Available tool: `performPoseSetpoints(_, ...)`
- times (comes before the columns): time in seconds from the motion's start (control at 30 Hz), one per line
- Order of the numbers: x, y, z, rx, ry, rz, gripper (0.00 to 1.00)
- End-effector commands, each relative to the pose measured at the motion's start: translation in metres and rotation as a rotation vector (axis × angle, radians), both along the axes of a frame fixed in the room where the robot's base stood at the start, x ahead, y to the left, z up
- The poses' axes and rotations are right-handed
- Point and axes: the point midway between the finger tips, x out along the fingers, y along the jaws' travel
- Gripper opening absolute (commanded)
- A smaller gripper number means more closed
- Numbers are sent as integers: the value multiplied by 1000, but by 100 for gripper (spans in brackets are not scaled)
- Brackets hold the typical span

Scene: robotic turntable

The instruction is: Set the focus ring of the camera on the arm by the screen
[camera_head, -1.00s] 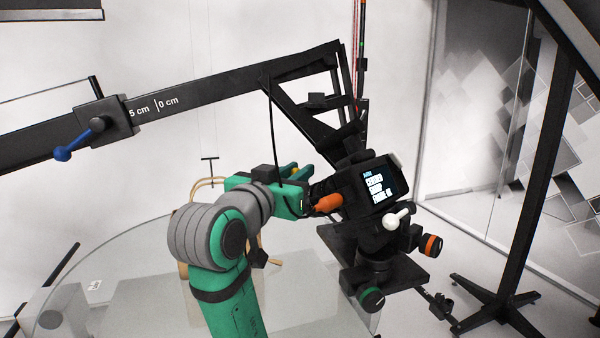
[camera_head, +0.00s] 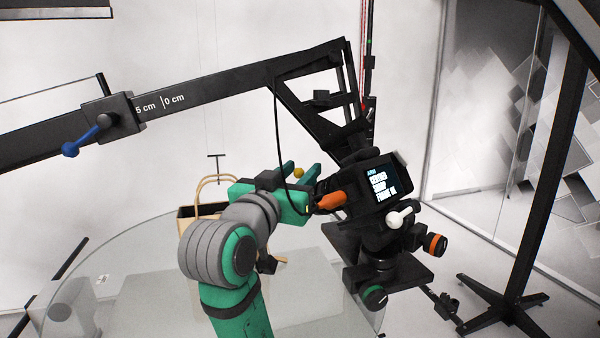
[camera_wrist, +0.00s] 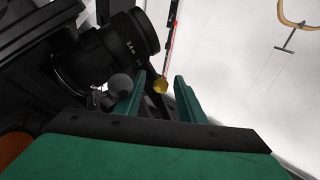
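The black camera (camera_head: 372,205) hangs at the end of the jib arm (camera_head: 215,92), its lit display facing me. Its lens (camera_wrist: 118,45), with white distance markings too small to read surely, fills the upper left of the wrist view; the arm and boom mostly hide it in the head view. My green gripper (camera_head: 302,174) is at the lens side of the camera. Its fingers (camera_wrist: 162,95) are apart in the wrist view, with a small yellow ball (camera_wrist: 160,86) showing between them. Whether either finger touches the ball or the lens ring, I cannot tell.
An orange handle (camera_head: 330,202), a white knob (camera_head: 400,218) and orange and green knobs surround the camera. A dark cable hangs in front of my gripper. A glass round table (camera_head: 130,270) with a tan-handled bag (camera_head: 190,211) stands behind my arm. A black stand is at right.

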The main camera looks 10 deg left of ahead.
Motion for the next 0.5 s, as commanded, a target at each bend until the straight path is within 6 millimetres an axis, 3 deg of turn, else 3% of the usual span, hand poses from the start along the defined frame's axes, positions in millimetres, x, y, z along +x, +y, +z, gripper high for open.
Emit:
performPoseSetpoints(0.17, -12, 4, 0, 1, -2, 0, 36)
performPoseSetpoints(0.5, -70, 21, -6, 1, -2, 3, 36)
